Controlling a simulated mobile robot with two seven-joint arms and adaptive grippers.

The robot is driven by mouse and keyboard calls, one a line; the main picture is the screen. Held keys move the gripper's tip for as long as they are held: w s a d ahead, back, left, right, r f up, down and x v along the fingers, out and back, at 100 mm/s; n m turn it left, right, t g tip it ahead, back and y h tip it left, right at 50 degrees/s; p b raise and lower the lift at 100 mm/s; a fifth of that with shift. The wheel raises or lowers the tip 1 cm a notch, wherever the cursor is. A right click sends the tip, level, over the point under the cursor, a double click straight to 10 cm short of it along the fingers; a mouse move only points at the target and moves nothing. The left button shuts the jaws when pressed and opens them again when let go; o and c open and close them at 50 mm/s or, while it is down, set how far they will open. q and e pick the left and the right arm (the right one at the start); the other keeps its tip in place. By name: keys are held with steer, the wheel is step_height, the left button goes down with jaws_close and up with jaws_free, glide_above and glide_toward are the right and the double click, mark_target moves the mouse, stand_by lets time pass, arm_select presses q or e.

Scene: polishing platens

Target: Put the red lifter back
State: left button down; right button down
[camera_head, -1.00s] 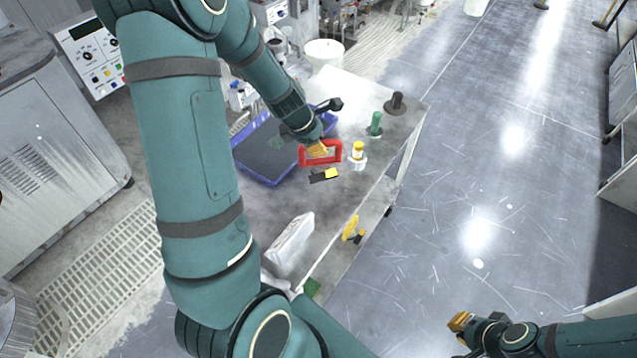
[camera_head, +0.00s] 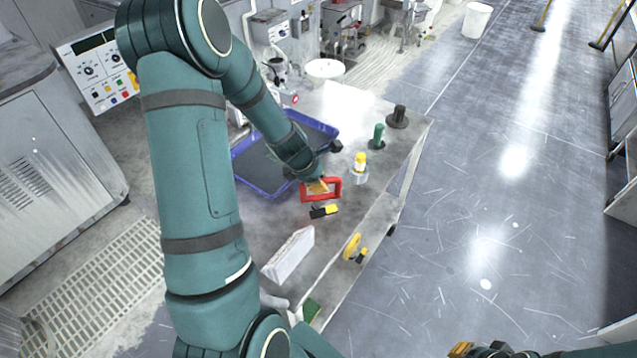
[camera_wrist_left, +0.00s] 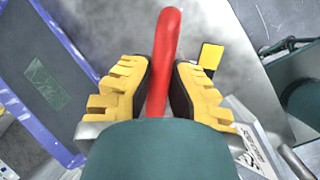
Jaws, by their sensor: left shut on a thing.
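The red lifter (camera_head: 334,186) is a red frame-shaped handle over the grey table, to the right of the blue-rimmed tray. My left gripper (camera_head: 317,188) is shut on it, with a finger on each side. In the left wrist view, the red bar (camera_wrist_left: 165,62) runs between the yellow fingers (camera_wrist_left: 158,88). A small black-and-yellow piece (camera_head: 323,211) shows just below the lifter; I cannot tell whether it is joined to it. Whether the lifter touches the table is unclear. My right gripper (camera_head: 461,349) is partly cut off at the bottom edge; its opening is unclear.
A blue tray (camera_head: 243,180) lies left of the lifter. A yellow-topped bottle (camera_head: 360,162), a green handle (camera_head: 378,136) and a dark knob (camera_head: 398,117) stand to its right.

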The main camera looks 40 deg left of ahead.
arm_select(q)
steer(key=shift+r, duration=0.15)
steer(key=c, duration=1.1)
jaws_free()
steer(key=shift+s+r, duration=0.1)
steer(key=shift+r, duration=0.1)
steer(key=p+v, duration=0.5)
steer(key=v, duration=0.7)
steer(key=s+d+f+m+g+h, duration=0.1)
steer(key=d+f+m, duration=0.5)
steer(key=d+m, duration=0.2)
steer(key=s+d+f+m, duration=0.2)
steer(key=d+f+m, duration=0.4)
steer(key=d+m, duration=0.3)
steer(key=s+d+f+m+g+h, duration=0.1)
steer(key=d+f+m, duration=0.4)
steer(key=d, duration=0.8)
steer(key=shift+s+d+f+m+g+h, duration=0.15)
steer(key=shift+f+m, duration=0.05)
steer(key=shift+m, duration=0.75)
steer(key=shift+s+d+f+m+g+h, duration=0.1)
steer(key=shift+f+m+g+h, duration=0.1)
steer(key=shift+m, duration=0.75)
